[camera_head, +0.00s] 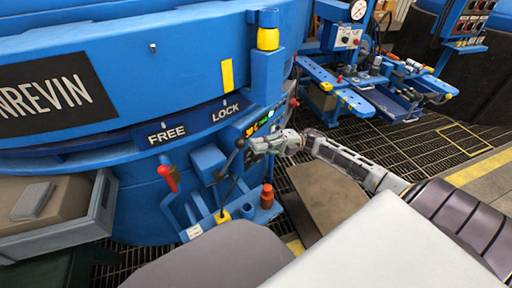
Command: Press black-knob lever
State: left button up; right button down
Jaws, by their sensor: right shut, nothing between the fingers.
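The black-knob lever (229,185) stands tilted at the front of the blue furnace housing. Its thin dark rod rises from a yellow base to a round black knob near its top. My right gripper (252,146) is shut and empty, its fingertips right beside the knob, on its right side. I cannot tell whether they touch it. My right arm reaches in from the lower right. My left gripper is not in view.
A red-handled lever (168,177) stands left of the black-knob lever. An orange-red cylinder (267,196) is at the right of the bracket. FREE and LOCK labels (194,122) are above. A brown box (325,193) lies below my right arm. Open grating floor (415,146) extends right.

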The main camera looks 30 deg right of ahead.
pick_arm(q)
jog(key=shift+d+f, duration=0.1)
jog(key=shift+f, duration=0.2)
pick_arm(e)
jog(key=shift+a+r, duration=0.2)
jog(key=shift+a, duration=0.35)
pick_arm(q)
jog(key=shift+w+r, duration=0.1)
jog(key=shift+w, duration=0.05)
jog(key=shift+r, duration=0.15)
